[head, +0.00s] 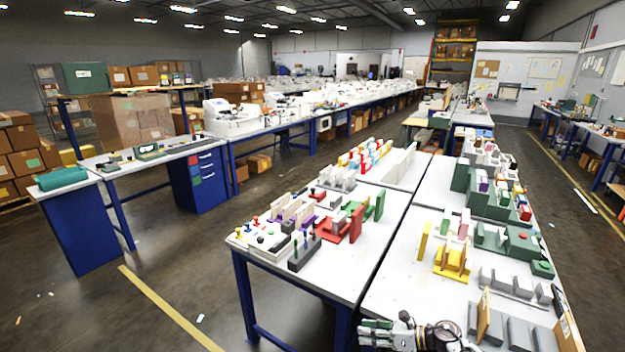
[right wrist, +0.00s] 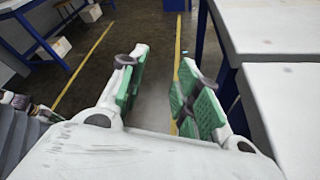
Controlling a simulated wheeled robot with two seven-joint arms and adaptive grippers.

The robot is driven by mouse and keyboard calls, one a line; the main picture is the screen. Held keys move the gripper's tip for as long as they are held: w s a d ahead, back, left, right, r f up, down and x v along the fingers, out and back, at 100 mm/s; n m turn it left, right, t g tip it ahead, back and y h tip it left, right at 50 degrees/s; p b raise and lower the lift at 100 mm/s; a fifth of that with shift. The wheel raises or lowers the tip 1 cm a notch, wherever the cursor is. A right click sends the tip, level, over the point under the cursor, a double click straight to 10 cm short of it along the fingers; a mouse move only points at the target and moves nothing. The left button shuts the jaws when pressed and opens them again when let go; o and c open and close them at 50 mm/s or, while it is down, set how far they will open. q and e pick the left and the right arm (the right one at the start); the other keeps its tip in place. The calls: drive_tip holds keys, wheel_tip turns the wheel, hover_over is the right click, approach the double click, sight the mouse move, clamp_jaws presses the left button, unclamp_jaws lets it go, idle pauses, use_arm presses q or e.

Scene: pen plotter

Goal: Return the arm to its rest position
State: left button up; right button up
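My right gripper (head: 374,332) is at the bottom edge of the head view, low over the near end of the right-hand white table (head: 395,295). In the right wrist view my right gripper (right wrist: 160,78) has its two green-padded fingers spread apart, with only floor between them. It is open and holds nothing. My left gripper is in neither view. I cannot pick out a pen plotter for sure among the many small items.
Grey blocks with upright tan boards (head: 483,315) stand close right of my right gripper. A yellow holder (head: 452,262) stands farther back. A second white table (head: 345,278) with colored fixtures adjoins on the left. Open floor with a yellow line (head: 170,308) lies left of it.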

drive_tip(key=s+d+f+m+t+h, duration=0.25)
drive_tip(key=s+d+f+m, duration=0.2)
drive_tip(key=f+m, duration=0.5)
drive_tip(key=s+d+f+m+t+h, duration=0.1)
drive_tip(key=s+d+f+m+h, duration=0.3)
drive_tip(key=f+m, duration=0.6)
drive_tip(key=s+d+f+m+t+h, duration=0.15)
drive_tip(key=s+f+m+h, duration=0.35)
drive_tip(key=f+m, duration=0.5)
drive_tip(key=s+f+m+g, duration=0.3)
drive_tip(key=s+f, duration=0.3)
drive_tip(key=s, duration=0.7)
drive_tip(key=s+f+m+g+h, duration=0.1)
drive_tip(key=s+f+m+g, duration=0.2)
drive_tip(key=s, duration=1)
drive_tip(key=s+a+f+m+g, duration=0.1)
drive_tip(key=s+f+m+g, duration=0.2)
drive_tip(key=s+f+m, duration=0.3)
drive_tip(key=s+f, duration=0.3)
drive_tip(key=s, duration=0.4)
drive_tip(key=shift+m+h, duration=0.35)
